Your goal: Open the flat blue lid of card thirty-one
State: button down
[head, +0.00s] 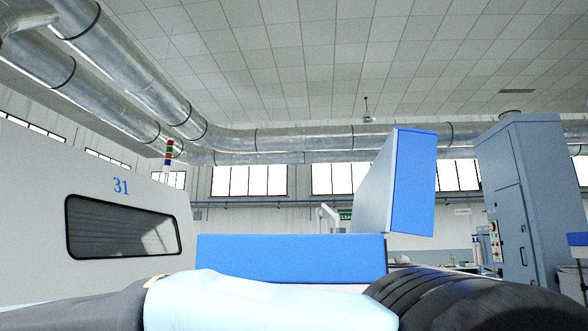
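Card thirty-one (120,225) stands at the left of the head view, a pale grey machine with the number 31 in blue above a dark window. A flat blue panel (290,258) faces me in the lower middle, right of the card. A second blue face (413,185) belongs to a tall, tilted pale body to its right. I cannot tell which blue part is the lid, or whether the lid is open or shut. My gripper is not in view. Parts of what looks like my own arm cross the bottom and hide what is below the panel.
A tall blue-grey cabinet (520,200) with a control panel stands at the right. A red and green signal light (169,150) rises behind the card. Silver ducts (330,138) run under the ceiling, well above. The floor is hidden.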

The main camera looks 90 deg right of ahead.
aim_at(377, 200)
jog(key=u, duration=0.15)
jog(key=i, duration=0.6)
jog(key=z, duration=1.35)
jog(key=i, duration=0.2)
jog(key=z, duration=3.15)
jog(key=i, duration=0.65)
jog(key=u, duration=0.1)
jog(key=k, duration=0.55)
